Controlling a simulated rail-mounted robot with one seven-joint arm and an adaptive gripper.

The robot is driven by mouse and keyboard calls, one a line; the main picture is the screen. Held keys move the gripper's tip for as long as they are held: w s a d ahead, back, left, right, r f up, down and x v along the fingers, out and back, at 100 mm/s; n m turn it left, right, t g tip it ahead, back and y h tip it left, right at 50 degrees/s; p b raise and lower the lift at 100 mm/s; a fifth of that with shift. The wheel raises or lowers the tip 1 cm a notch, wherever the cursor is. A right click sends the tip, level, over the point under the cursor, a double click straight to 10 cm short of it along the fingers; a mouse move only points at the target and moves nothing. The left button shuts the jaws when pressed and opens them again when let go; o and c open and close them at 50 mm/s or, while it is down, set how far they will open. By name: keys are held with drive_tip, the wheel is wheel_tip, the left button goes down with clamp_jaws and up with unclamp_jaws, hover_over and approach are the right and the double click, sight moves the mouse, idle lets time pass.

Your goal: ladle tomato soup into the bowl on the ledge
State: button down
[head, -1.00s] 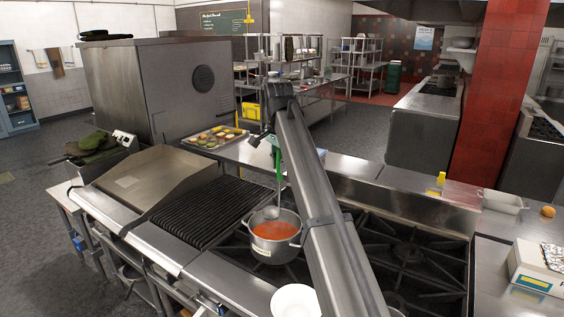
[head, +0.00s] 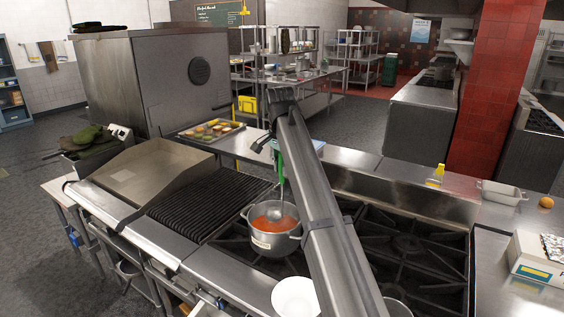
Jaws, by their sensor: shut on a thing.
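My gripper (head: 276,148) is shut on the ladle (head: 281,172) by its green handle, above the stove; the arm hides part of the grip. The ladle hangs nearly upright, and its metal bowl is inside the pot (head: 264,242), at the soup's surface near the back of the rim. The pot is silver with two side handles and a pale label, and stands on the burner grate. It holds orange-red tomato soup (head: 268,224). A white bowl (head: 292,298) sits on the steel front ledge (head: 251,291), nearer than the pot. My arm partly covers its right side.
A ribbed grill (head: 207,211) lies left of the pot, with a flat griddle beyond it. A tray of food (head: 211,132) rests on the counter behind. Empty burner grates (head: 408,243) lie right of my arm.

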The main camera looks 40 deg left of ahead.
sight(282, 198)
drive_tip(key=shift+w+a+f+b, duration=0.2)
drive_tip(key=shift+f+b, duration=0.2)
drive_tip(key=shift+f, duration=1.15)
drive_tip(key=shift+w+a+f+b, duration=0.15)
drive_tip(key=shift+f+b, duration=0.2)
drive_tip(key=shift+f, duration=1.2)
drive_tip(key=shift+w+a+f+b, duration=0.15)
drive_tip(key=shift+f+b, duration=0.25)
drive_tip(key=shift+f, duration=1.15)
drive_tip(key=shift+d+r, duration=0.1)
drive_tip(key=shift+r, duration=0.1)
drive_tip(key=shift+r+p, duration=2.85)
drive_tip(key=shift+r, duration=3.8)
drive_tip(key=s+d+p, duration=0.1)
drive_tip(key=s+d, duration=0.8)
drive_tip(key=d, duration=0.3)
drive_tip(key=s+d+p, duration=0.1)
drive_tip(key=s+d, duration=0.8)
drive_tip(key=d, duration=0.3)
drive_tip(key=shift+s, duration=0.4)
